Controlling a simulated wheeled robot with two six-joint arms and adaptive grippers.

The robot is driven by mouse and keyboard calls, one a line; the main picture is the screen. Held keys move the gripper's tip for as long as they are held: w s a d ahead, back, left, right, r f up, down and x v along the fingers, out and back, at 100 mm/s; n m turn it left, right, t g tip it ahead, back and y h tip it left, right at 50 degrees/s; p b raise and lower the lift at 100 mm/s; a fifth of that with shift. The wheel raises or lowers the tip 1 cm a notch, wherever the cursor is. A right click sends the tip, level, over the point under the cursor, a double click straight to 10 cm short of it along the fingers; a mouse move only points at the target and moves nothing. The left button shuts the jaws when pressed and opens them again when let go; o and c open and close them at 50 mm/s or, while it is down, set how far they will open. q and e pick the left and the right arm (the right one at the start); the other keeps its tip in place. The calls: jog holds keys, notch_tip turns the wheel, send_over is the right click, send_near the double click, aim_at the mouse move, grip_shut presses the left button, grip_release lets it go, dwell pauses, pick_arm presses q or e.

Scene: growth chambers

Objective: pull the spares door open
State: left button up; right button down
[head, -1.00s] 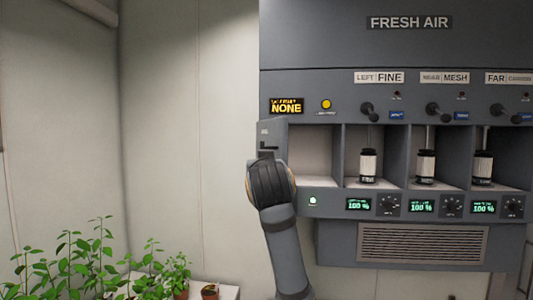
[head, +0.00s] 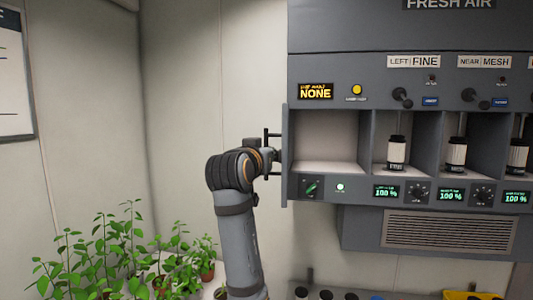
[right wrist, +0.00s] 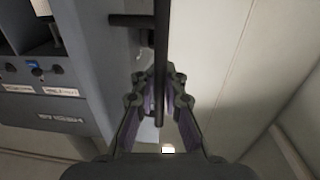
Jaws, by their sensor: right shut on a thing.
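The spares door (head: 285,190) is a grey panel at the left end of the grey cabinet. It stands swung out and is seen almost edge-on in the head view, with the bay (head: 325,140) beside it open to view and empty. Its dark bar handle (head: 271,134) sticks out to the left of the panel. My right gripper (head: 270,160) is at the handle on the door's outer side. In the right wrist view the gripper's fingers (right wrist: 158,95) are closed around the dark handle bar (right wrist: 160,50). My left gripper is not in view.
Right of the open bay, more bays hold white cylinders (head: 397,152). A control strip with green displays (head: 388,191) runs below them, and a vent grille (head: 450,229) lies under that. Potted plants (head: 120,260) stand at lower left. The pale wall (head: 185,100) is bare.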

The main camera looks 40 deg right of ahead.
jog(key=c, duration=1.7)
grip_release()
jog(key=shift+c, duration=0.2)
jog(key=shift+s+a, duration=0.1)
jog(key=shift+a, duration=0.05)
jog(key=shift+a, duration=0.1)
jog(key=v, duration=0.7)
jog(key=shift+s+a, duration=0.1)
jog(key=shift+s, duration=0.05)
